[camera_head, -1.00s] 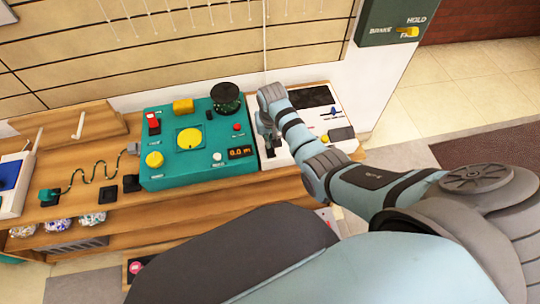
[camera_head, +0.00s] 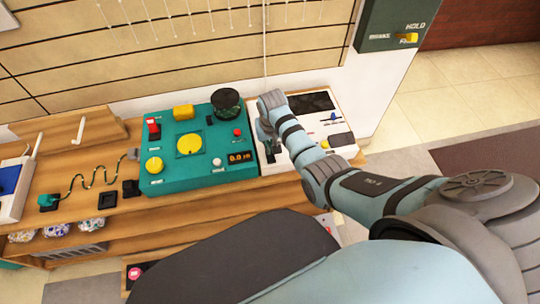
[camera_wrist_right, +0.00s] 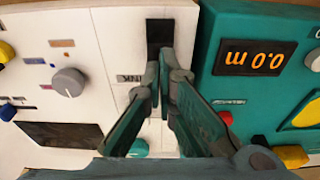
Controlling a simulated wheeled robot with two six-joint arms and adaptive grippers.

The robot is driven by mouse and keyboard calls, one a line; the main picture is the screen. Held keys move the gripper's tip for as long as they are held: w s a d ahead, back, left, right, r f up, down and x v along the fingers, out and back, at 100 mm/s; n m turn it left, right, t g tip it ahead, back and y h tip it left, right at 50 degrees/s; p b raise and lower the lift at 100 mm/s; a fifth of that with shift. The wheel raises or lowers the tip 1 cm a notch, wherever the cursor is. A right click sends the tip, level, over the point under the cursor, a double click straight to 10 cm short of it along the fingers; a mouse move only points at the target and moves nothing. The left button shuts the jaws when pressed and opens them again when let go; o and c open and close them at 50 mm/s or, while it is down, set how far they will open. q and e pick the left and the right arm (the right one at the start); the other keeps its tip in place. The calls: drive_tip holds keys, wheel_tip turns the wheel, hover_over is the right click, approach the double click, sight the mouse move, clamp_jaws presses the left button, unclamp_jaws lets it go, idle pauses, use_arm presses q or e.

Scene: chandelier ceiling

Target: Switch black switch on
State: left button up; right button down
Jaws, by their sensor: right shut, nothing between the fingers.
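A black rectangular switch (camera_wrist_right: 160,34) is set in the white panel (camera_wrist_right: 115,45) in the right wrist view, near the panel's edge by the teal console. Which way it is tipped I cannot tell. My right gripper (camera_wrist_right: 157,76) is shut and empty. Its fingertips are over the white panel, just below the switch in that picture; whether they touch it I cannot tell. In the head view my right gripper (camera_head: 268,150) is at the left part of the white panel, and the arm hides part of it. My left gripper is not in view.
The teal console (camera_head: 160,182) with a yellow dial, buttons and a display stands left of the white panel. A grey knob (camera_wrist_right: 68,82) and dark screen (camera_wrist_right: 62,134) are on the white panel. Black square pieces (camera_head: 108,199) and a cable lie on the wooden bench (camera_head: 80,232).

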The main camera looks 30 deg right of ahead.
drive_tip(key=shift+f+b, duration=0.85)
drive_tip(key=shift+f, duration=0.35)
idle(0.8)
drive_tip(key=shift+s, duration=0.1)
wheel_tip(320, 180, up, 7)
drive_tip(key=p, duration=0.8)
drive_tip(key=shift+r, duration=0.15)
